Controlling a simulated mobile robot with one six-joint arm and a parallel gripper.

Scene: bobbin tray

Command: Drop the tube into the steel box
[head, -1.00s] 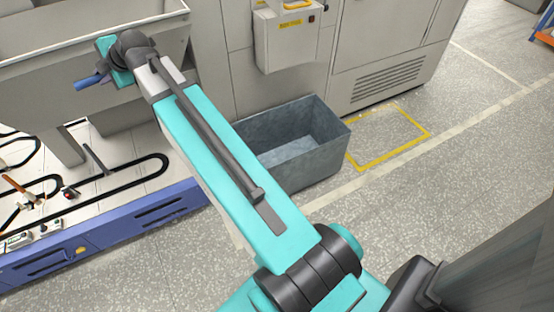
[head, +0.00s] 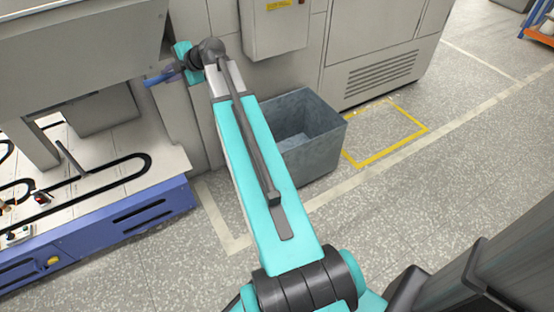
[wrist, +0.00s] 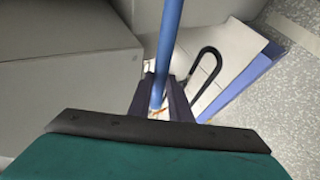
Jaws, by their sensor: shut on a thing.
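The tube is blue and thin. In the head view the tube (head: 160,77) sticks out to the left of my gripper (head: 180,66). In the wrist view the tube (wrist: 168,45) runs up from between the dark fingers of my gripper (wrist: 160,102), which is shut on it. The steel box (head: 318,152) is an open grey bin on the floor, right of my arm in the head view. Its left part is hidden behind my arm. My gripper is up and to the left of the box in the picture, apart from it.
A blue-sided table (head: 110,225) with a black looped track stands at the left. Grey machine cabinets (head: 375,55) stand behind the box, with a wall-mounted unit (head: 275,30) above it. A yellow floor outline (head: 400,143) lies right of the box, on clear floor.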

